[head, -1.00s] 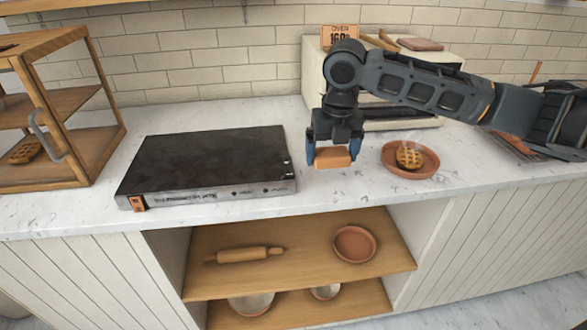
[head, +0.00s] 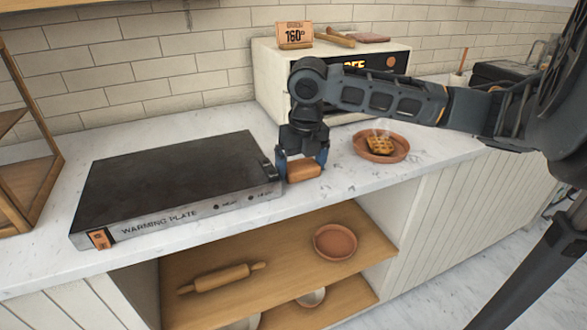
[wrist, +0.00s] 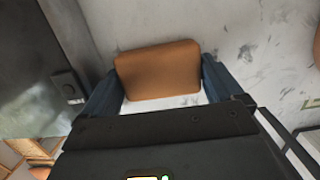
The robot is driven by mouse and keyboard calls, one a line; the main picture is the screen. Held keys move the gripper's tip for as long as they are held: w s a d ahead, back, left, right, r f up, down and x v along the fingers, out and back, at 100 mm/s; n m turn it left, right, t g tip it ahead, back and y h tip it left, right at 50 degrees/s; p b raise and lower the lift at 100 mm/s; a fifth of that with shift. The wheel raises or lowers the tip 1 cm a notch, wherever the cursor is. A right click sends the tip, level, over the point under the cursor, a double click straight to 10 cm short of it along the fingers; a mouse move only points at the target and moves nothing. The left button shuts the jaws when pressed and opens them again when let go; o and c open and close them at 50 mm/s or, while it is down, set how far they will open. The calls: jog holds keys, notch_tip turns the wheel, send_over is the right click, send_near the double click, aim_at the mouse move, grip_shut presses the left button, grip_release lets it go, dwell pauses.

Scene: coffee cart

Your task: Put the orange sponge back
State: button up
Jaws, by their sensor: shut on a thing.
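The orange sponge (head: 303,170) is between the fingers of my gripper (head: 302,162), just right of the warming plate in the head view. In the wrist view the sponge (wrist: 157,69) spans the gap between the two blue fingers of my gripper (wrist: 160,85), which is shut on it. The sponge is at or close above the white marble counter (head: 335,182); I cannot tell whether it touches.
The black warming plate (head: 170,180) lies close left of my gripper. A terracotta plate (head: 400,152) with a steaming waffle (head: 380,144) stands to the right. A white oven (head: 268,85) is behind. Below, an open shelf (head: 220,305) holds a rolling pin (head: 221,278) and a terracotta dish (head: 335,242).

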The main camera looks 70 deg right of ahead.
jog(key=shift+f, duration=0.2)
jog(key=o, duration=0.7)
jog(key=shift+c, duration=0.2)
jog(key=shift+r, duration=0.1)
